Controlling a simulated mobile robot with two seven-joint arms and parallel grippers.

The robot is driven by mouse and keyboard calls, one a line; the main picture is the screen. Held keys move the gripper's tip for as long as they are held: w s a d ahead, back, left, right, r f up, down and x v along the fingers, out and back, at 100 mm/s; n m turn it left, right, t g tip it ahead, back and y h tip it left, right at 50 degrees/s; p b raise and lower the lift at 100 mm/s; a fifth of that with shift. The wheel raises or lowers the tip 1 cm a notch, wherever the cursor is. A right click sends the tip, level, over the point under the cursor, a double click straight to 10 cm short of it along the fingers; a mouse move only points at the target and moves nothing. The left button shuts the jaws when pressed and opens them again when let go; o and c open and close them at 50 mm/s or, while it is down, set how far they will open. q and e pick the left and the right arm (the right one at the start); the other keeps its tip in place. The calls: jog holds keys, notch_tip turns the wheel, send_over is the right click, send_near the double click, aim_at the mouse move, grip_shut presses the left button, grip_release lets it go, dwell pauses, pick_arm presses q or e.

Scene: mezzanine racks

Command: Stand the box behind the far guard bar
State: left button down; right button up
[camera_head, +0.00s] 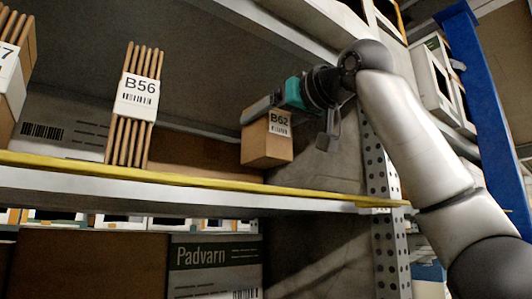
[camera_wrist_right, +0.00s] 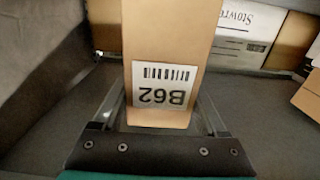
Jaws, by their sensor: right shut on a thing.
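The box, a small brown carton labelled B62 (camera_head: 262,150), is in my right gripper (camera_head: 284,126) at the right end of the shelf, above and behind the yellow guard bar (camera_head: 215,182) in the head view. The box looks roughly upright. In the right wrist view the box (camera_wrist_right: 165,45) sits between the two fingers, its label upside down in the picture. Whether its base touches the shelf is hidden or unclear. My left gripper is not in view.
A perforated upright (camera_head: 385,185) and blue post (camera_head: 490,110) are on the right. A large Padvarn carton (camera_head: 95,265) is below.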

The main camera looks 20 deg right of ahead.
aim_at(266, 163)
jog(key=shift+f, duration=2.75)
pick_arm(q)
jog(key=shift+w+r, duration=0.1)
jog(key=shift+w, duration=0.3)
pick_arm(e)
jog(key=shift+f, duration=0.15)
jog(key=o, duration=1.5)
jog(key=shift+r, duration=0.2)
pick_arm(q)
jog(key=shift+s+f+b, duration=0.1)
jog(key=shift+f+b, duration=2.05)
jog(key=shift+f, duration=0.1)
pick_arm(e)
jog(key=shift+v, duration=6)
